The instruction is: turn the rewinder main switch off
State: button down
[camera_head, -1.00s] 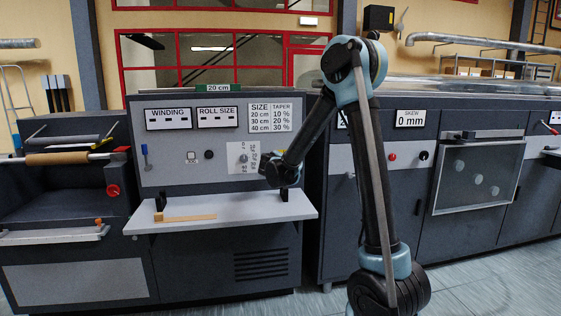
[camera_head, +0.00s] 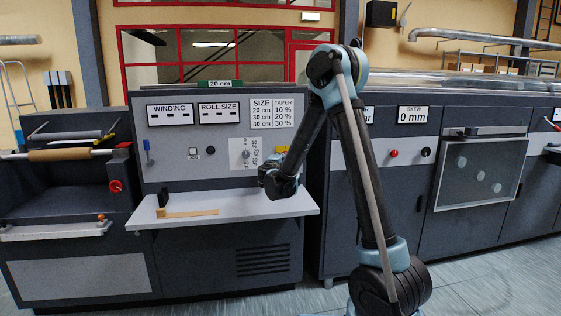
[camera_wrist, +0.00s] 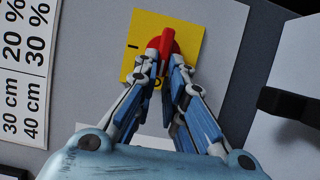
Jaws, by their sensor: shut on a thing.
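The main switch is a red handle (camera_wrist: 167,42) on a square yellow plate (camera_wrist: 190,30) in the wrist view. In the head view only a small yellow part (camera_head: 282,149) of the plate shows beside my forearm, on the rewinder's grey control panel. My gripper (camera_wrist: 164,62) has its two fingers shut on the lower end of the red handle, which stands roughly upright in the wrist view. The dark mark on the plate is left of the handle. In the head view my wrist (camera_head: 280,178) hangs before the panel, and the fingertips are hidden.
A light shelf (camera_head: 235,210) juts out below the panel, with a wooden piece (camera_head: 190,213) on its left. A dial (camera_head: 245,154) sits left of the switch. In the wrist view a black part (camera_wrist: 290,105) stands at the right.

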jog(key=shift+s+a, duration=0.1)
jog(key=c, duration=1.7)
grip_release()
jog(key=shift+f, duration=0.1)
jog(key=shift+o, duration=0.2)
jog(key=s+a, duration=0.1)
jog(key=s, duration=1)
jog(key=shift+s+a, duration=0.15)
jog(key=shift+s, duration=0.2)
